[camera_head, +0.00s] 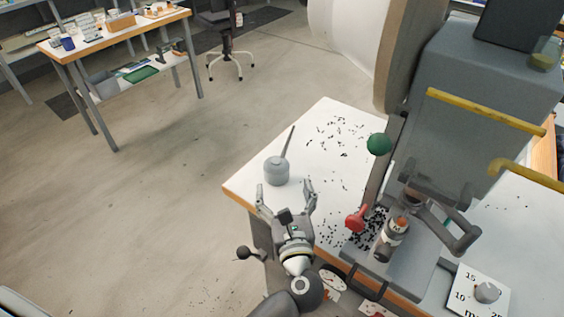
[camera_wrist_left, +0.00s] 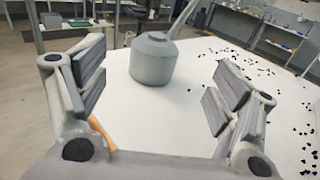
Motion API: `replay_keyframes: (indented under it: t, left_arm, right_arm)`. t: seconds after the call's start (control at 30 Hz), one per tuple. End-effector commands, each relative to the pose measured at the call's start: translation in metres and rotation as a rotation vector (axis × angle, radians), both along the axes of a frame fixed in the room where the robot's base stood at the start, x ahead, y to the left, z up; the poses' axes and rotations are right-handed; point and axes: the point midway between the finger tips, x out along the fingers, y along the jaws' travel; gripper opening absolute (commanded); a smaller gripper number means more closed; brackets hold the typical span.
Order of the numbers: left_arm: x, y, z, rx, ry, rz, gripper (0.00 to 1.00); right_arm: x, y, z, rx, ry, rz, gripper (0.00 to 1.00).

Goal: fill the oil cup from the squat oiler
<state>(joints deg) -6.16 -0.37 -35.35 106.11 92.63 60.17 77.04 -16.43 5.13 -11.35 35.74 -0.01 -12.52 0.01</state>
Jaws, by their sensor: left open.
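The squat oiler (camera_head: 277,171) is a grey can with a thin slanted spout. It stands upright on the white bench top near its left corner. My left gripper (camera_head: 285,188) is open just in front of it, with nothing held. In the left wrist view the oiler (camera_wrist_left: 153,60) stands beyond and between the spread fingers, apart from both; its spout tip is out of frame. A translucent olive cup (camera_head: 544,54) sits high on the grey press at the upper right; it may be the oil cup, and its fill level is unclear. My right gripper is not in view.
The white bench top (camera_head: 325,150) has many small dark bits scattered on it. The press (camera_head: 470,100), with yellow bars, a green ball (camera_head: 379,144) and a red knob (camera_head: 356,219), stands to the right. The bench's left edge is close to the oiler.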

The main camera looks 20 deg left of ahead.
Motion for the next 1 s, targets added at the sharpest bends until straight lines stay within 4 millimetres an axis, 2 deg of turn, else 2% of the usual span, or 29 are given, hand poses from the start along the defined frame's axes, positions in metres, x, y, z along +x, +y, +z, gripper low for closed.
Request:
replay_keyframes:
  t: [0.1, 0.27, 0.5, 0.63, 0.93, 1.0]
  left_arm:
    - [0.017, 0.008, 0.002, 0.003, -0.002, -0.001, 0.85]
    - [0.027, 0.013, 0.002, 0.001, 0.0, -0.001, 0.85]
    - [0.054, 0.028, 0.011, 0.007, -0.002, 0.0, 0.85]
    - [0.068, 0.034, 0.007, 0.004, 0.0, -0.001, 0.85]
    - [0.072, 0.036, 0.005, 0.001, 0.0, -0.001, 0.85]
    - [0.072, 0.036, 0.005, 0.001, 0.0, -0.001, 0.77]
  right_arm:
    - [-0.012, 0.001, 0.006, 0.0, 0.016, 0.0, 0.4]
    - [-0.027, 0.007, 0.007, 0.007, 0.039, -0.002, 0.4]
    - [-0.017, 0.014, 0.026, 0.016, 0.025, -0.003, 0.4]
    - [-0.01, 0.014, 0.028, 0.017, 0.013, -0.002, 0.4]
    - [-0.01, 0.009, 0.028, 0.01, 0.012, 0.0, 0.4]
    - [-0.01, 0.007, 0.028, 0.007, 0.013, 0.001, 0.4]
